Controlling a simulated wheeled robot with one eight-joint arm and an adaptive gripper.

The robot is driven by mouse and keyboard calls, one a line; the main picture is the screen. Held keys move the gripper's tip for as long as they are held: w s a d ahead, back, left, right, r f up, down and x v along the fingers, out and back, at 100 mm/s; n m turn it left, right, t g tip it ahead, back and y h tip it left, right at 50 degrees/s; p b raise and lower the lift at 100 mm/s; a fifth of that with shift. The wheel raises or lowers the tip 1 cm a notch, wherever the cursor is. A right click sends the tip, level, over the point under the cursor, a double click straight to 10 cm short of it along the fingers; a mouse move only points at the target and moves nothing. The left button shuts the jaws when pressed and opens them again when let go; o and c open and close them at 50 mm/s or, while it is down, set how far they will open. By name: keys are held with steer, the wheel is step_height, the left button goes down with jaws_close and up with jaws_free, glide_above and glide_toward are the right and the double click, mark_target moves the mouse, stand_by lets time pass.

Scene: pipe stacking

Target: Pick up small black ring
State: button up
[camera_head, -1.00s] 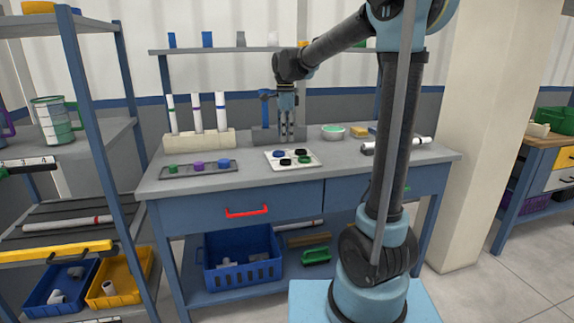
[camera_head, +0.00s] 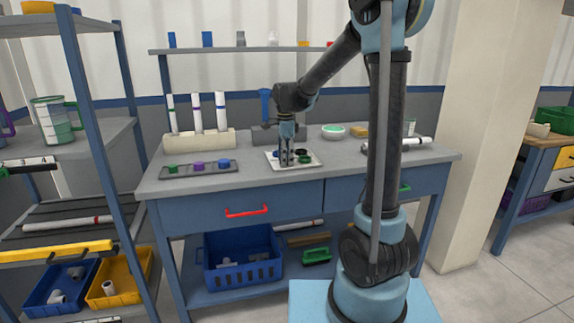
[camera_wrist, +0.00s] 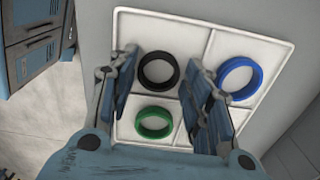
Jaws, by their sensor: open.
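A black ring (camera_wrist: 160,87) lies in a compartment of the white tray (camera_wrist: 230,18), between my fingertips in the wrist view. In the head view my gripper covers this front-left spot. My gripper (camera_wrist: 166,82) is open and empty, pointing down, one finger on each side of the ring; contact cannot be told. In the head view my gripper (camera_head: 286,162) is low over the tray (camera_head: 314,163). A second black ring (camera_head: 300,152) sits at the back right of the tray; my right finger hides it in the wrist view.
A green ring (camera_wrist: 142,130) and a blue ring (camera_wrist: 224,90) lie in neighbouring compartments, close to my fingers. A green-filled bowl (camera_head: 333,133) stands behind right.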

steer(key=c, duration=0.5)
